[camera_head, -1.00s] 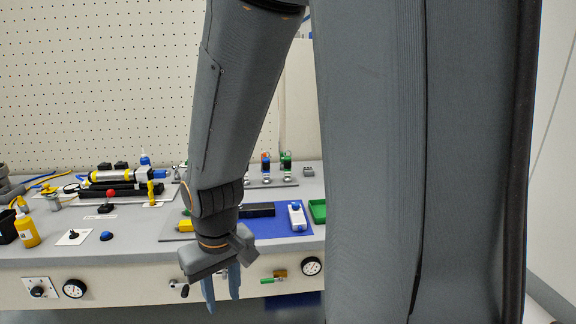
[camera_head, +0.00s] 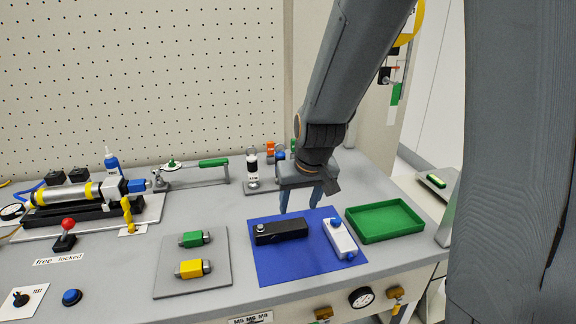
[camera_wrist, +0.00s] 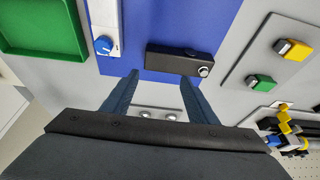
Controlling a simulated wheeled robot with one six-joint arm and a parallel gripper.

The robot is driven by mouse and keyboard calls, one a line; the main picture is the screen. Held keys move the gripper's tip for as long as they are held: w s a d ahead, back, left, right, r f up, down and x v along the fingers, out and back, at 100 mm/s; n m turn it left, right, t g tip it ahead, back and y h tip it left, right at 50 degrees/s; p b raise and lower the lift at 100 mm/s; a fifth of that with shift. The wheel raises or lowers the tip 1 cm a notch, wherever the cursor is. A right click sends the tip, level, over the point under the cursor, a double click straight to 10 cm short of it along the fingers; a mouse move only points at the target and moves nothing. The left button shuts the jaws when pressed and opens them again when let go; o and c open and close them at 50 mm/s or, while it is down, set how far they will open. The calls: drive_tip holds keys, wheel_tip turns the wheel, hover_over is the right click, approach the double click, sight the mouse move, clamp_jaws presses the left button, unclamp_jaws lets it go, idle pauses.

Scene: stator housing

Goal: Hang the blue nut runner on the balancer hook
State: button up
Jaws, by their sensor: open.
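My gripper (camera_head: 300,203) is open and empty, pointing down above the back part of the blue mat (camera_head: 264,268). Its two blue-grey fingers also show in the wrist view (camera_wrist: 158,80), apart, with nothing between them. A white block with blue knobs (camera_head: 340,240) and a black bar-shaped block (camera_head: 281,231) lie on the mat, ahead of the fingers in the wrist view. I cannot make out which thing is the blue nut runner. A yellow round part (camera_head: 410,22) shows at the top right, partly behind my arm. I cannot tell whether a balancer hook hangs there.
A green tray (camera_head: 385,221) stands right of the mat. A grey plate (camera_head: 165,264) with green and yellow parts lies left. A silver cylinder (camera_head: 66,196) is at the far left, and a green-handled clamp (camera_head: 213,162) stands at the back. My column blocks the right side.

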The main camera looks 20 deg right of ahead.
sight(281, 157)
drive_tip(key=w+t, duration=0.1)
drive_tip(key=w, duration=0.6)
drive_tip(key=w+r+t, duration=0.1)
drive_tip(key=w+t, duration=0.1)
drive_tip(key=w, duration=0.6)
drive_tip(key=w+d+r+t, duration=0.1)
drive_tip(key=w+t, duration=0.1)
drive_tip(key=w, duration=0.5)
drive_tip(key=shift+w+r+h, duration=0.15)
drive_tip(key=shift+w+h, duration=0.15)
drive_tip(key=shift+d+p+x, duration=0.1)
drive_tip(key=shift+p+x, duration=0.3)
drive_tip(key=shift+x, duration=1.4)
drive_tip(key=shift+d+p+x, duration=0.15)
drive_tip(key=shift+p+x, duration=0.25)
drive_tip(key=shift+x, duration=1.45)
drive_tip(key=shift+s, duration=0.1)
drive_tip(key=shift+c, duration=0.3)
drive_tip(key=shift+r, duration=0.1)
clamp_jaws()
